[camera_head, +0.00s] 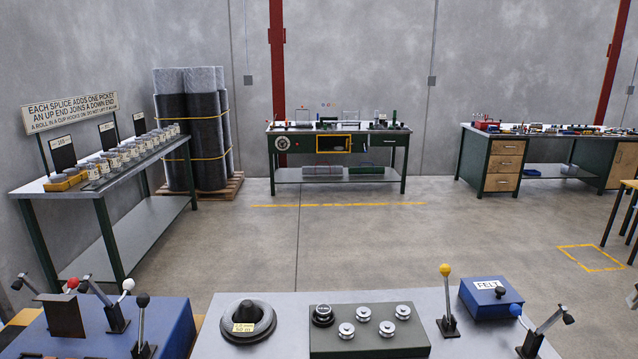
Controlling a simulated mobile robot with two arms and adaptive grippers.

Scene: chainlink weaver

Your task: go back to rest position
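Neither of my grippers shows in the head view, and no arm of mine can be made out. In front of me is a grey bench top (279,335) with a dark control panel (370,338), a round black spool-like piece (248,322) and a yellow-knobbed lever (446,300). A blue box labelled FELT (490,297) sits at its right. A blue unit (175,330) with several levers, among them a red-knobbed one and a white-knobbed one, is at the lower left.
A long table (150,217) with a row of jars stands along the left wall. Dark rolls (195,130) stand on a pallet behind it. A green workbench (365,150) is at the back, and a desk (500,165) at the right. The middle floor (370,240) is clear.

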